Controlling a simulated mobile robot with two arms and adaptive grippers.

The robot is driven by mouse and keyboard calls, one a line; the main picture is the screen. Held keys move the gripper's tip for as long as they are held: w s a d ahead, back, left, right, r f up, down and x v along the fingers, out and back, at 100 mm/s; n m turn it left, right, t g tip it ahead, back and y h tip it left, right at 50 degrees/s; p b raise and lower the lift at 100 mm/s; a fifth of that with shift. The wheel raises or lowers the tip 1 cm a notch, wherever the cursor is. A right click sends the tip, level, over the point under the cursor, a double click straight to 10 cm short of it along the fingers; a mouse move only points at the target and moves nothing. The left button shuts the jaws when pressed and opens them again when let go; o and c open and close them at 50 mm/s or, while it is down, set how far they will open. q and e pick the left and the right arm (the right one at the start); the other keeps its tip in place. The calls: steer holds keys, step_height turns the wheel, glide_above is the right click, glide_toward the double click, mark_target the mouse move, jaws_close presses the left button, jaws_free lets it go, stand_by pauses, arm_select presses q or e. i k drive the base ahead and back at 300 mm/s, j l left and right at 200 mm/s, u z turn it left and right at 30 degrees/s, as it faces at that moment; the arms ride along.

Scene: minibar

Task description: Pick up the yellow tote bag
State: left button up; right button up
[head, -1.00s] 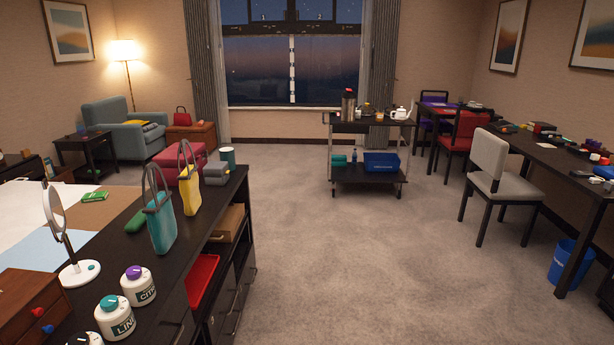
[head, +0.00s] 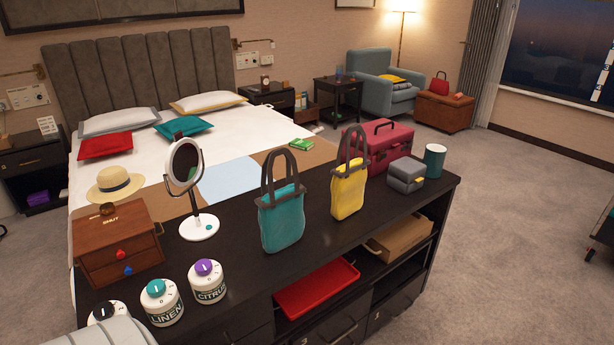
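The yellow tote bag (head: 348,192) stands upright on the dark cabinet top (head: 340,236) at the foot of the bed, with its dark handles raised in a loop. A teal tote bag (head: 282,220) of similar shape stands to its left, apart from it. The red case is close behind the yellow bag. Neither of my grippers shows in the head view.
A red case (head: 388,148), a grey box (head: 406,175) and a teal cup (head: 434,160) are right of the bag. Left are a round mirror (head: 186,165), a wooden box (head: 118,245) and labelled jars (head: 208,283). A red tray (head: 318,288) is on the shelf below. Carpet (head: 510,240) at right is clear.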

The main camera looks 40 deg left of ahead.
mark_target(348, 179)
steer(key=i+l+u, duration=0.1)
steer(key=i+u, duration=0.15)
steer(key=u, duration=0.15)
steer(key=i+l+u, duration=0.15)
steer(key=u, duration=0.25)
steer(key=i+l+u, duration=0.25)
steer(key=u, duration=0.15)
steer(key=i+l+u, duration=0.15)
steer(key=l+u, duration=0.25)
steer(key=i+l+u, duration=0.1)
steer(key=l+u, duration=0.15)
steer(key=u, duration=0.15)
